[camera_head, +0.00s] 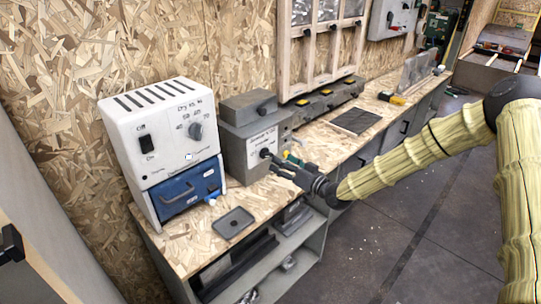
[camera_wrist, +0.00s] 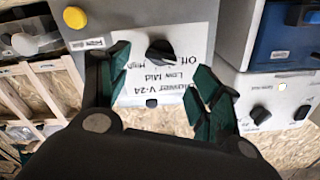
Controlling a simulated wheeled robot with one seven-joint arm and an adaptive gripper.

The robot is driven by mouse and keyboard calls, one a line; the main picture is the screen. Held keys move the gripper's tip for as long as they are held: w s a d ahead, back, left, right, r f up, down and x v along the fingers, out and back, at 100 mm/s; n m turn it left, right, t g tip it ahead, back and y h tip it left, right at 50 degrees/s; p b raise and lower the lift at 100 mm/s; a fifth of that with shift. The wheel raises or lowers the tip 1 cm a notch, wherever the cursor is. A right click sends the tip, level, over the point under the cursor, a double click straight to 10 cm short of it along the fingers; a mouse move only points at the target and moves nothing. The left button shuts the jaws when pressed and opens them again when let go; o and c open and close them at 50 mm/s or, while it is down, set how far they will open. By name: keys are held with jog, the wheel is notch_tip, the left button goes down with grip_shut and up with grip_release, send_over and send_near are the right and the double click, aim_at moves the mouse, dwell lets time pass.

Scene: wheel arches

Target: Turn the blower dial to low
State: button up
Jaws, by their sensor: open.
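The blower box (camera_head: 238,150) is grey and stands on the bench, with a white label on its front. The blower dial (camera_wrist: 160,52) is a black knob on that front, ringed by the words Off, Low, Mid and High, upside down in the wrist view. I cannot tell clearly which word it points to. In the head view the dial (camera_head: 265,153) sits just beyond my fingers. My gripper (camera_head: 281,167) faces the front of the box. In the wrist view my gripper (camera_wrist: 161,76) is open, its green-padded fingers on either side of the dial, with no clear contact.
A white cabinet (camera_head: 160,125) with a switch, a dial and a blue drawer (camera_head: 186,190) stands left of the box. A grey tray (camera_head: 233,222) lies in front of it. A window frame (camera_head: 318,50) and a dark mat (camera_head: 356,121) are to the right.

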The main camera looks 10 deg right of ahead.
aim_at(270, 156)
jog(key=p+x, duration=0.1)
jog(key=x, duration=0.5)
jog(key=shift+w+a, duration=0.15)
jog(key=shift+w, duration=0.05)
jog(key=c, duration=1)
